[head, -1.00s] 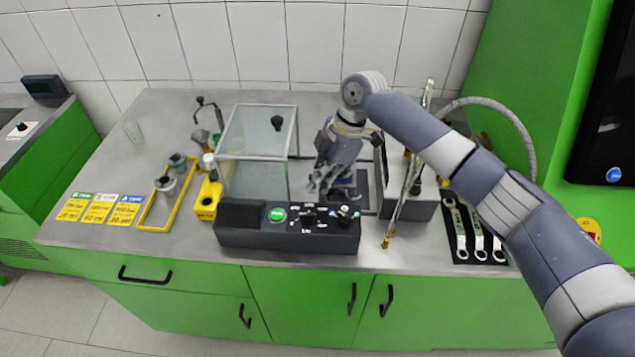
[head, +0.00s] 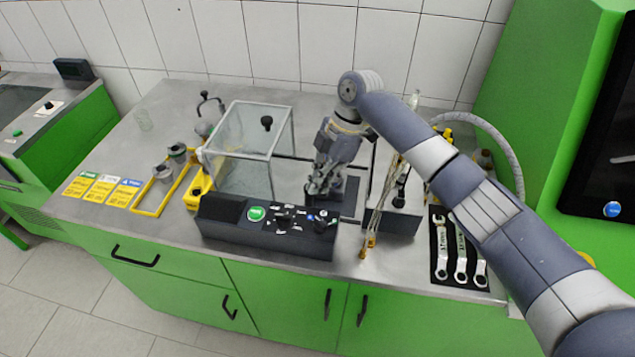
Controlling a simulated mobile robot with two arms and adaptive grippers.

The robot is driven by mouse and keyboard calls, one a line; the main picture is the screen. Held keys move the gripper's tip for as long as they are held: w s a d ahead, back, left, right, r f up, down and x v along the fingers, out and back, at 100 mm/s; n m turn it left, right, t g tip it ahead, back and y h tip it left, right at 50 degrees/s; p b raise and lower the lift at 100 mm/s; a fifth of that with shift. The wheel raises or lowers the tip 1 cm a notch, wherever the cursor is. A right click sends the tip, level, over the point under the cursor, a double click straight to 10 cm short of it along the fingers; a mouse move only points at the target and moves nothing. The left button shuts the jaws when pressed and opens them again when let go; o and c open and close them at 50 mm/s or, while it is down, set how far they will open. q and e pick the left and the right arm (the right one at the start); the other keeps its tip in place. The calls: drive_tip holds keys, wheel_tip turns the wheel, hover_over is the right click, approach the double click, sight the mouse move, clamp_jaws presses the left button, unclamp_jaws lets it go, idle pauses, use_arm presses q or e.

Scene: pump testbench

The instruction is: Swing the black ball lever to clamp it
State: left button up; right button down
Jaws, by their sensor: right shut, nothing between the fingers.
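My right gripper (head: 319,188) points down behind the control panel, inside the right-hand bay of the bench rig. Its fingers look closed and hold nothing. A black ball knob (head: 266,122) sits on the clear box (head: 246,180), left of the gripper and apart from it. A small dark upright part (head: 399,195) shows to the right of the gripper, but I cannot tell whether it is the ball lever. The area just under my fingers is hidden by the gripper and the panel's back edge. My left gripper is not in view.
The dark control panel (head: 268,228) with a green button stands in front of the gripper. Brassy upright pipes (head: 376,213) and a row of wrenches (head: 460,248) are to the right. A yellow tray (head: 160,190) and label cards (head: 101,188) lie left. The front worktop strip is clear.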

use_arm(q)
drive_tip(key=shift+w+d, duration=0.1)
use_arm(e)
drive_tip(key=shift+w+d, duration=0.35)
drive_tip(key=shift+d, duration=0.2)
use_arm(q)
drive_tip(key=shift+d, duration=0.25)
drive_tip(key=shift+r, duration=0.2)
use_arm(e)
drive_tip(key=shift+r, duration=0.15)
